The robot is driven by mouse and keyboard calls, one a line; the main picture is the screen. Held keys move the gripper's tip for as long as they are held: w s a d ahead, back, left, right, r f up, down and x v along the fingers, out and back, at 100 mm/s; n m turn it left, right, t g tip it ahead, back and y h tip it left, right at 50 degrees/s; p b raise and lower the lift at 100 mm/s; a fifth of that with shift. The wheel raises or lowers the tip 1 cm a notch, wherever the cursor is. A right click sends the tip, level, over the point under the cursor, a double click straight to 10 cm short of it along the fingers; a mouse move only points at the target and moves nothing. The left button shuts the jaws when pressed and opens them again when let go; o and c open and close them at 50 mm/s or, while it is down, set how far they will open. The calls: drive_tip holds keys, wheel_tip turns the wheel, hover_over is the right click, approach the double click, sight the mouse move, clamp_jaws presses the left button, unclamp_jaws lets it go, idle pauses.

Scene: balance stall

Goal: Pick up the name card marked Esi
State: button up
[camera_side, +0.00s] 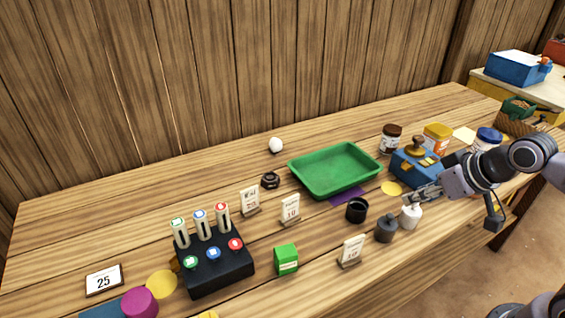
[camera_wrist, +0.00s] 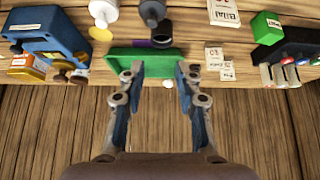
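Three small white name cards stand on wooden bases on the table. One is at the front (camera_side: 352,249), one in the middle (camera_side: 290,209) and one farther back left (camera_side: 250,199). They also show in the wrist view, at the top (camera_wrist: 224,12), below it (camera_wrist: 214,58) and lowest (camera_wrist: 227,75). The lettering is too small or blurred for me to tell which is marked Esi. My gripper (camera_side: 418,196) is at the right, by the blue box and white bottle, away from the cards. In the wrist view my gripper (camera_wrist: 158,78) is open and empty.
A green tray (camera_side: 300,180) lies at mid-table. A black cup (camera_side: 357,210), grey bottle (camera_side: 387,229), white bottle (camera_side: 411,217) and blue box (camera_side: 405,170) stand near my gripper. A black stand (camera_side: 220,272) and green box (camera_side: 286,259) flank the cards on the left.

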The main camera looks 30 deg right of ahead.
drive_tip(key=w+a+r+m+g, duration=0.2)
drive_tip(key=w+a+r+m, duration=0.3)
drive_tip(key=w, duration=0.4)
drive_tip(key=m+g, duration=0.5)
drive_tip(key=m, duration=0.7)
hover_over(248, 190)
wheel_tip(248, 190, down, 11)
drive_tip(key=shift+r, duration=0.1)
wheel_tip(248, 190, down, 4)
drive_tip(key=shift+f, duration=0.2)
drive_tip(key=shift+w+d+f, duration=0.1)
drive_tip(key=shift+f, duration=1.35)
drive_tip(key=shift+w+d+f, duration=0.1)
drive_tip(key=shift+f, duration=1.3)
